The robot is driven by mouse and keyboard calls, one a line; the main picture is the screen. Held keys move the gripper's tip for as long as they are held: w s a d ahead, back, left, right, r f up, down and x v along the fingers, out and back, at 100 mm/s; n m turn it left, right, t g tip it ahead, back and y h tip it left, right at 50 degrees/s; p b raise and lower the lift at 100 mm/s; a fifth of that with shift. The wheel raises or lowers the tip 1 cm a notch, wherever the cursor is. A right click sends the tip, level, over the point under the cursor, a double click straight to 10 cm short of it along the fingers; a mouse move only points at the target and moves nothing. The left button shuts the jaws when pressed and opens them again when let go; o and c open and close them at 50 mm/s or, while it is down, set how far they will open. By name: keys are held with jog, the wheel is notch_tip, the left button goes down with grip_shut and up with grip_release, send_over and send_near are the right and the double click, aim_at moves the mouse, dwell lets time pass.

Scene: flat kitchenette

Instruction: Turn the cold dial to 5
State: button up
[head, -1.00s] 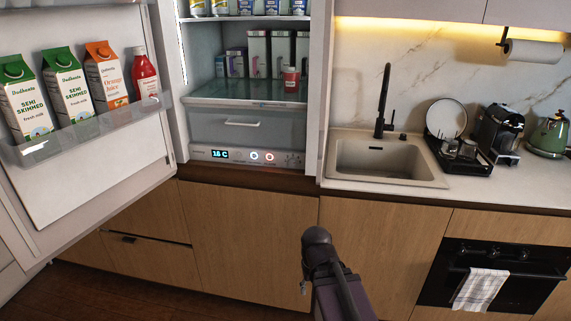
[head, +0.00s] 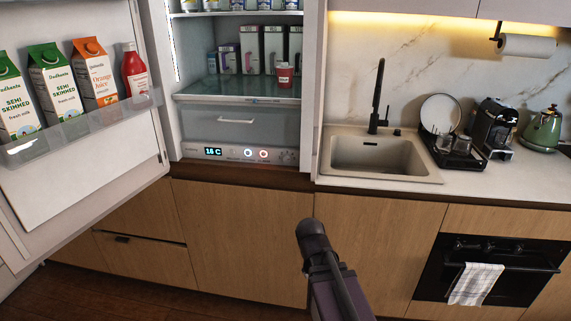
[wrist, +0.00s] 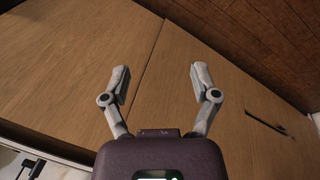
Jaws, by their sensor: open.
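The fridge stands open in the head view, with a control panel (head: 238,154) along its bottom edge. The panel has a lit display (head: 213,152) that appears to read 18 C, and two small round lit controls (head: 256,154), one bluish and one reddish. A dial and its numbers are too small to make out. My arm is in front of the lower cabinets, below and to the right of the panel; its fingers do not show in the head view. In the wrist view my gripper (wrist: 160,82) is open and empty, facing wooden cabinet fronts.
The open fridge door (head: 85,180) with cartons and a red bottle (head: 134,72) in its shelf is at left. A drawer (head: 235,122) is above the panel. Space before the cabinets is clear.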

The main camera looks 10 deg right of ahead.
jog(key=w+d+r+n+t+h+b, duration=0.1)
jog(key=w+d+r+n+t+h, duration=0.15)
jog(key=w+n, duration=0.4)
jog(key=n+t+b, duration=0.3)
jog(key=n+t, duration=1)
jog(key=n, duration=1)
send_near(287, 160)
jog(key=shift+h, duration=0.45)
jog(key=v, duration=0.4)
jog(key=shift+s+a+f, duration=0.2)
jog(key=shift+a, duration=0.25)
jog(key=shift+w, duration=0.15)
jog(key=x, duration=1.3)
jog(key=shift+w+d, duration=0.15)
jog(key=shift+w, duration=0.1)
grip_shut()
